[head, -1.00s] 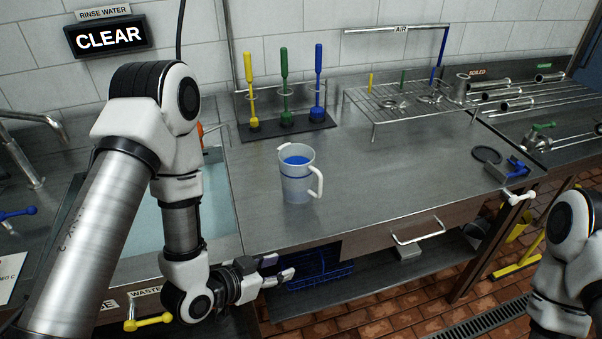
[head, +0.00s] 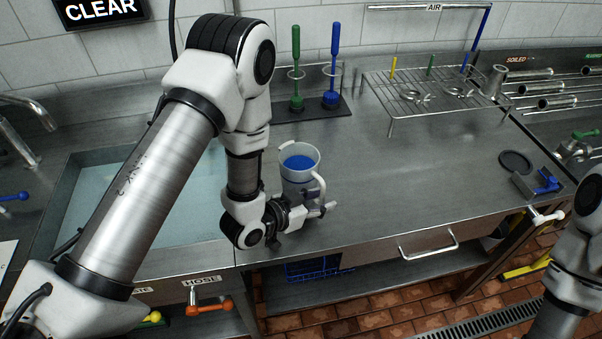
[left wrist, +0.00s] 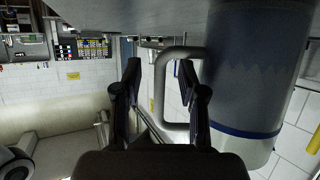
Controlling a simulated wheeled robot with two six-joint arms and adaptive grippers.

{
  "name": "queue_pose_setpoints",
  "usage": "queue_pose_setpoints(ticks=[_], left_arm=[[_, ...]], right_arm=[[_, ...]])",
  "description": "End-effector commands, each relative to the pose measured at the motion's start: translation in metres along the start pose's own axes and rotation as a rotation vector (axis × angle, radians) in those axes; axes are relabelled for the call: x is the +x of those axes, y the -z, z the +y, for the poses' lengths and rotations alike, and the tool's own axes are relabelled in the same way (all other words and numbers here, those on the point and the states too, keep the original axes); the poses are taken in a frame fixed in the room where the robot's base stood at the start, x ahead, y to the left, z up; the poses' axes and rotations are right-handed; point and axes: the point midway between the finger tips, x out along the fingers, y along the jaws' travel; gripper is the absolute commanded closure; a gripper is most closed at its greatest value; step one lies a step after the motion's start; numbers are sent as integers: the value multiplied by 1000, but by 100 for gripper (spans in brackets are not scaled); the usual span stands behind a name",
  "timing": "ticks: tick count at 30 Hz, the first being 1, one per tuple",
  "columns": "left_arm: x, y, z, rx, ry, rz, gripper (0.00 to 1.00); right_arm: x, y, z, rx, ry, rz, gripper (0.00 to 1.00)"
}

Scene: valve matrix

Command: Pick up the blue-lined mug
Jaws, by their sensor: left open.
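The blue-lined mug (head: 299,163) stands upright on the steel counter, pale outside with blue showing inside. In the left wrist view the mug (left wrist: 255,80) fills the right side, with a blue band near its rim. Its grey handle (left wrist: 170,126) shows between and beyond the fingers, partly hidden by the right-hand finger. My left gripper (head: 322,211) is at the front of the mug by the handle. In the left wrist view the gripper (left wrist: 165,85) is open, its fingers apart. I cannot tell whether it touches the mug. My right gripper is out of view.
A sink (head: 125,200) lies left of the counter (head: 420,190). Green and blue brushes (head: 297,70) stand behind the mug, and a wire rack (head: 430,90) is at the back right. A drawer handle (head: 428,245) sticks out in front.

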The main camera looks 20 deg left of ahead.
Motion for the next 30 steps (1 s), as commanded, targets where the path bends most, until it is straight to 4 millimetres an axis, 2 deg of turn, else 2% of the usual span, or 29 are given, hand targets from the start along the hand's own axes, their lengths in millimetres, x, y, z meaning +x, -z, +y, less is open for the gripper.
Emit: queue_pose_setpoints(ticks=[3, 8, 9, 11, 12, 25, 30], left_arm=[[9, 0, 0, -1, 0, -2, 59], [9, -1, 0, -2, 0, -2, 59], [9, -1, 0, -2, 0, -2, 73], [9, -1, 0, -2, 0, -1, 94], [9, -1, 0, -1, 0, -1, 100], [9, 0, 0, 0, 1, 0, 100], [6, 8, 0, 1, 1, 2, 100]], right_arm=[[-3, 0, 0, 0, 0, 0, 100], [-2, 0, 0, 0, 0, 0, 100], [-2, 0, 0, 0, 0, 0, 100], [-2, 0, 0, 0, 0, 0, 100], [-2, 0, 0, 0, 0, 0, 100], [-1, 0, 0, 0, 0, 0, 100], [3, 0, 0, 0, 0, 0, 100]])
